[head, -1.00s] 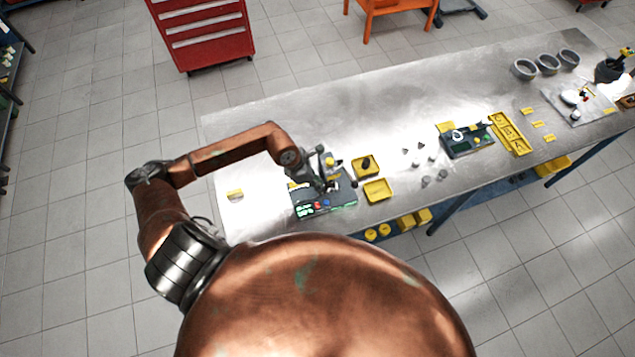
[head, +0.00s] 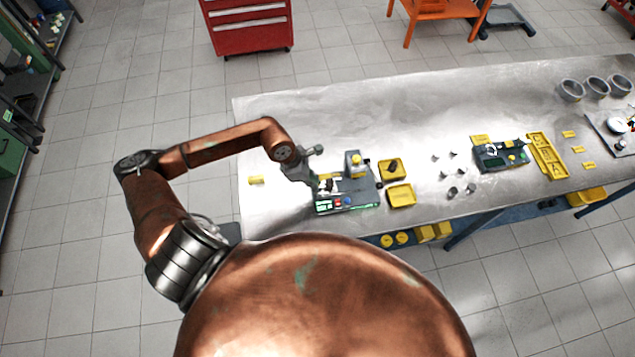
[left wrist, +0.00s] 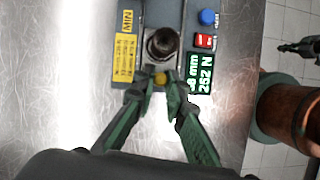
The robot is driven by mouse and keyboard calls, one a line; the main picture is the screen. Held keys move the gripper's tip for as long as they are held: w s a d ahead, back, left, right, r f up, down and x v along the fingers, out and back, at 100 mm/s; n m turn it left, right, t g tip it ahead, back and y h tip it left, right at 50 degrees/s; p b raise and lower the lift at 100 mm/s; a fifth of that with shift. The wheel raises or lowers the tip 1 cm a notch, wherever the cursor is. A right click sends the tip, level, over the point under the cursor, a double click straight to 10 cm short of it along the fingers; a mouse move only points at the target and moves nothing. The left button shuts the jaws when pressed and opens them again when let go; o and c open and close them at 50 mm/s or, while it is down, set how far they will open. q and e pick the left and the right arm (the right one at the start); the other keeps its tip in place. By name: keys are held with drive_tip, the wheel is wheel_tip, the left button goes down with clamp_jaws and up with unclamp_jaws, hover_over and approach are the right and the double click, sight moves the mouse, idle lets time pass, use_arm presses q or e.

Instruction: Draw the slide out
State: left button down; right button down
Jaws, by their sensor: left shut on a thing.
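A grey test device (head: 362,197) stands on the bench, with a post topped in yellow. Its front has a lit green display, a red button and a blue button. My left gripper (head: 318,186) is at its left side. In the left wrist view, my left gripper (left wrist: 161,82) is shut on a small yellow knob (left wrist: 160,79) at the device's near edge. Just beyond the knob is a dark round part (left wrist: 162,44). The slide's outline is hard to make out. A dark part at the left wrist view's right edge may be my right gripper (left wrist: 300,48); its jaws are unclear.
Two yellow trays, one (head: 390,168) behind the other (head: 401,195), stand right of the device. Several small metal parts lie farther right, before a second dark device (head: 501,156). The bench behind (head: 330,115) is clear.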

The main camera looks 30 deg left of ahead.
use_arm(q)
drive_tip(key=shift+s+a, duration=0.1)
drive_tip(key=shift+a, duration=0.1)
drive_tip(key=c, duration=2.2)
unclamp_jaws()
drive_tip(key=shift+s+a, duration=0.1)
drive_tip(key=shift+c, duration=0.2)
drive_tip(key=o, duration=0.3)
drive_tip(key=shift+s, duration=0.1)
drive_tip(key=v, duration=1.2)
use_arm(e)
drive_tip(key=shift+a+f, duration=0.2)
drive_tip(key=shift+a, duration=0.05)
